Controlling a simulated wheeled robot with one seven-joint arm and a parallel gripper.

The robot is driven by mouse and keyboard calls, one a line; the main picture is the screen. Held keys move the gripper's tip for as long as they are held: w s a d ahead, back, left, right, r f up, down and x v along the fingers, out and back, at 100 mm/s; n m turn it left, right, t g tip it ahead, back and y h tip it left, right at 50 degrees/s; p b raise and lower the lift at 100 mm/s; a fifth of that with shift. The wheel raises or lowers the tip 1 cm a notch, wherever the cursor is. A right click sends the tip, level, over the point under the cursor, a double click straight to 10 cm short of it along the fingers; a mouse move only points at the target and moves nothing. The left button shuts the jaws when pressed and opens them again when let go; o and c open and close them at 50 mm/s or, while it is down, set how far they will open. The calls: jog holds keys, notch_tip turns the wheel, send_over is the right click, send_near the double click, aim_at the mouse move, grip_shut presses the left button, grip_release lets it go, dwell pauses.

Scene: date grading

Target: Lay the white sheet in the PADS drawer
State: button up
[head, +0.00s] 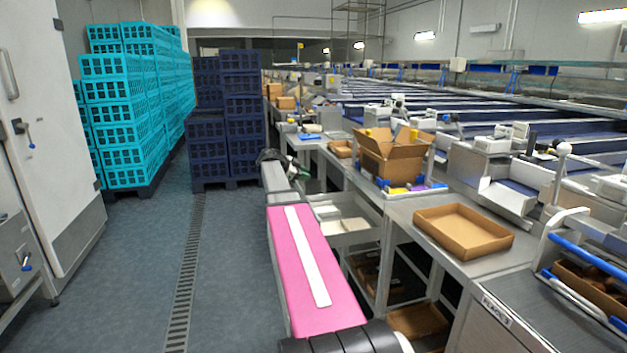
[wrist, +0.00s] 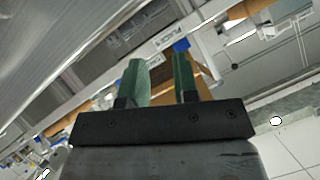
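An open metal drawer (head: 345,239) is pulled out below the bench, beside my arm in the head view. White flat pieces (head: 348,225) lie inside it; I cannot tell whether one is the white sheet. No PADS lettering is readable on the drawer. My gripper (head: 304,174) is small in the head view, above and beyond the drawer. In the wrist view, my gripper (wrist: 164,75) has its two green fingers apart, with nothing visible held between them. No separate white sheet is clearly seen in either view.
An empty shallow cardboard tray (head: 463,232) and an open cardboard box (head: 394,158) stand on the bench. Brown boxes (head: 417,320) sit on shelves beneath. Stacked navy crates (head: 228,120) and teal crates (head: 125,120) stand left; the floor (head: 140,270) between is clear.

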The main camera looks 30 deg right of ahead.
jog(key=shift+v, duration=2.15)
jog(key=s+a+f+n+y, duration=0.6)
jog(key=s+a+f+n, duration=0.6)
jog(key=a+f, duration=0.4)
jog(key=s+a+f+n+y, duration=0.6)
jog(key=s+a+f+n, duration=0.5)
jog(key=s+a+f, duration=0.4)
jog(key=shift+a+f+n, duration=0.4)
jog(key=shift+a+f, duration=0.15)
jog(key=shift+a, duration=0.15)
